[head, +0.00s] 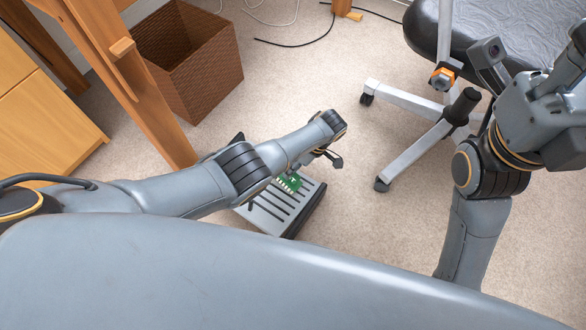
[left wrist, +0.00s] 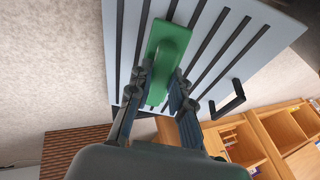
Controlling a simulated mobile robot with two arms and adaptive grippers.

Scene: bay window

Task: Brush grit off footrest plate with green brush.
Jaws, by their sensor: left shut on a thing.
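The footrest (head: 268,213) lies on the carpet, a pale tilted plate with dark ribbed strips and a dark side edge. It fills the top of the left wrist view (left wrist: 222,62). The green brush (head: 291,182) is over the plate's upper part. In the left wrist view the brush (left wrist: 168,50) lies between the fingers of my left gripper (left wrist: 163,82), which is shut on it. Pale bristles show along its lower side in the head view; whether they touch the plate is unclear. I cannot make out any grit. My right gripper's fingers are not clear at the right edge.
A wooden desk leg (head: 140,85) rises left of the footrest, with a brown wicker basket (head: 190,65) behind it. A chair base (head: 412,155) with casters stands to the right. Cables (head: 300,43) lie at the back. Carpet is clear between the footrest and chair.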

